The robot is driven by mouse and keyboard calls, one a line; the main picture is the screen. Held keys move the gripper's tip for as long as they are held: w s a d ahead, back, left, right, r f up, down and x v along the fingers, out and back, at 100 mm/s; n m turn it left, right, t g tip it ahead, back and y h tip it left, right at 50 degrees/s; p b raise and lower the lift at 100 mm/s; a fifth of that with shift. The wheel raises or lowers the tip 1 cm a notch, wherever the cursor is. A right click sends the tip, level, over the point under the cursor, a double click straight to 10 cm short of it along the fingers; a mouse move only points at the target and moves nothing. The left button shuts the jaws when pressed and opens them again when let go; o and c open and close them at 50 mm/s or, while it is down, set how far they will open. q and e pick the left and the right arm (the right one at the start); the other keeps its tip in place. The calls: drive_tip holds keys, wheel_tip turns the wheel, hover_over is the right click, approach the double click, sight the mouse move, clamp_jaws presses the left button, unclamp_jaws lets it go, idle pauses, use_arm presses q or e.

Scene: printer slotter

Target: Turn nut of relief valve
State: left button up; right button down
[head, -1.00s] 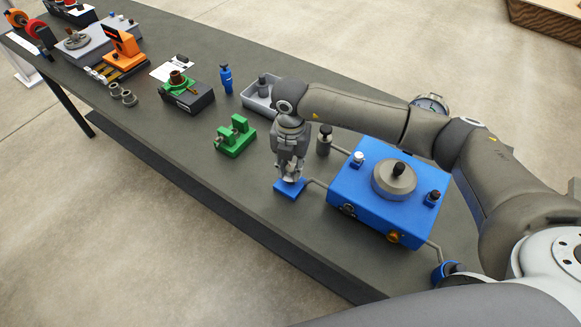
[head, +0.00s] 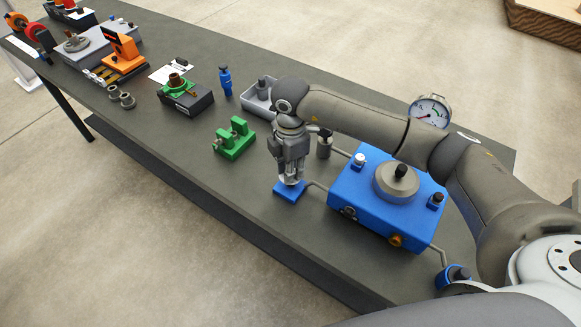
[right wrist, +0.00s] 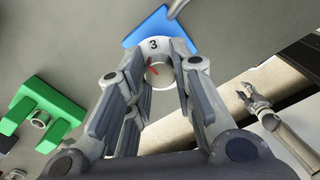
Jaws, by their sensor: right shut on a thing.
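The relief valve is a small blue block (head: 289,191) near the table's front edge, with a pipe to the larger blue unit; it also shows in the right wrist view (right wrist: 158,28). A pale round nut marked "3" (right wrist: 153,43), with a red line inside, stands on it. My right gripper (head: 291,181) points straight down over the block. In the right wrist view its fingers (right wrist: 163,62) are shut on the nut from both sides. My left gripper (right wrist: 252,94) shows in the right wrist view, beyond the table edge, fingers apart and empty.
The blue unit (head: 350,196) with a grey round cap stands right of the valve, a dial gauge (head: 430,110) behind it. A green fixture (head: 234,139) is to the left. A grey tray (head: 254,96) lies behind. Bare tabletop lies in front and left.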

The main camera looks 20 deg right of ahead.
drive_tip(key=shift+w+r+m, duration=0.1)
drive_tip(key=shift+m, duration=0.3)
drive_tip(key=c, duration=1.2)
unclamp_jaws()
wheel_tip(320, 180, up, 12)
